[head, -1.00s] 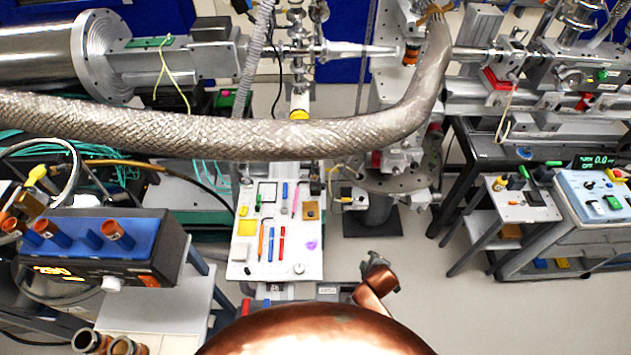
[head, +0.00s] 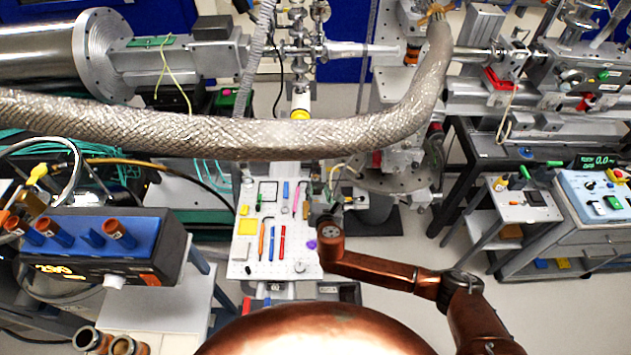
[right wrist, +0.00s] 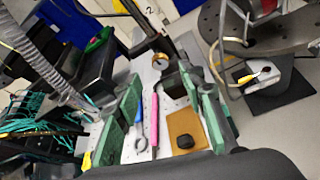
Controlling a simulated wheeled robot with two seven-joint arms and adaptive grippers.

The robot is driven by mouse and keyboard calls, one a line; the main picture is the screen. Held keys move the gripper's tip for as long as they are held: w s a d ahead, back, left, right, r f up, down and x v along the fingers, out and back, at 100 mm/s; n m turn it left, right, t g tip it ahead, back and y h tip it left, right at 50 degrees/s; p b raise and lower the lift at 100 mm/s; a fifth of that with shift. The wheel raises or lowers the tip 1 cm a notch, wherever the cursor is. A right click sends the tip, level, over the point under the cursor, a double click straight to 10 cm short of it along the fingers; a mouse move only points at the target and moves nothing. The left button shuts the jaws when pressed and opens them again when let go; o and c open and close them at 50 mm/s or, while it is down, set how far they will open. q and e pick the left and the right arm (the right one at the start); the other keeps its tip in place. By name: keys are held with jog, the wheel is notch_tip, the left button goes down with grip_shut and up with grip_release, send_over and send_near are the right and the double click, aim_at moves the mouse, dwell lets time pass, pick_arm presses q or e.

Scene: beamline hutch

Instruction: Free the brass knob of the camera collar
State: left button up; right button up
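A round brass-coloured part (right wrist: 159,60), likely the brass knob, shows in the right wrist view beyond my fingertips, close to a dark upright post. I cannot pick it out in the head view, where the braided hose and my right arm cover parts of that area. My right gripper (right wrist: 168,98) is open, with its two green-padded fingers spread wide and nothing held between them. In the head view the right gripper (head: 323,203) is small and dark, over the right edge of the white tool board. My left gripper is not in view.
A thick braided hose (head: 250,137) crosses above the work area. The white tool board (head: 240,271) carries pens and small tools. A round grey plate (head: 395,178) on a stand is to the right. Open floor (head: 425,285) lies right of the board.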

aim_at(315, 179)
jog(key=x, duration=0.6)
jog(key=shift+w+f+b, duration=0.1)
jog(key=shift+b, duration=0.25)
jog(key=shift+a, duration=0.1)
grip_shut()
